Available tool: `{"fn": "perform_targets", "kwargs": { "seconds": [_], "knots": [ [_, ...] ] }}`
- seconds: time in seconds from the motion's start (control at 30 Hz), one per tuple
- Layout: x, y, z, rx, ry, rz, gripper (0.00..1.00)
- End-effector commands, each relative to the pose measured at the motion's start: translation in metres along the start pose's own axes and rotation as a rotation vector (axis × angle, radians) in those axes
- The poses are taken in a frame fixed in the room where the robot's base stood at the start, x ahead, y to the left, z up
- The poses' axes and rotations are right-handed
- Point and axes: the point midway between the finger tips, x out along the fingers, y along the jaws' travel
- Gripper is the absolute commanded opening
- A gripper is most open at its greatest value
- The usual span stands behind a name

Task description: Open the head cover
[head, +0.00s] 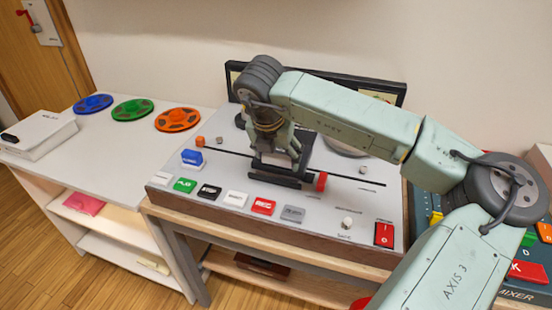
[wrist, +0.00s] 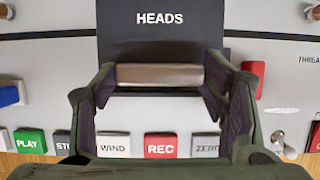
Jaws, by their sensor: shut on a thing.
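The head cover is a dark plate lettered HEADS, seen in the wrist view (wrist: 160,45) and in the middle of the tape machine (head: 165,180) in the head view (head: 308,150). A brownish bar handle (wrist: 160,75) runs along its near edge. My gripper (wrist: 160,78) has one finger at each end of this bar and is shut on it. In the head view my gripper (head: 275,155) comes down over the cover and hides part of it. How far the cover is tilted is hard to tell.
Buttons line the machine's front, among them a red REC button (head: 263,206). A red block (head: 321,181) stands just right of the cover. A red switch (head: 384,234) is at the front right. Blue, green and orange reels (head: 177,119) lie on the left table. A mixer (head: 525,275) stands right.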

Motion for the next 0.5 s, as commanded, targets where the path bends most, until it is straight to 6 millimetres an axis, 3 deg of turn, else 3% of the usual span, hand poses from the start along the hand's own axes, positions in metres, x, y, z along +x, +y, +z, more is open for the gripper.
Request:
{"fn": "perform_targets", "kwargs": {
  "seconds": [0.3, 0.5],
  "knots": [
    [0.031, 0.001, 0.068, 0.004, -0.003, 0.002, 0.16],
    [0.040, 0.001, 0.097, 0.002, -0.002, 0.002, 0.16]
  ]
}}
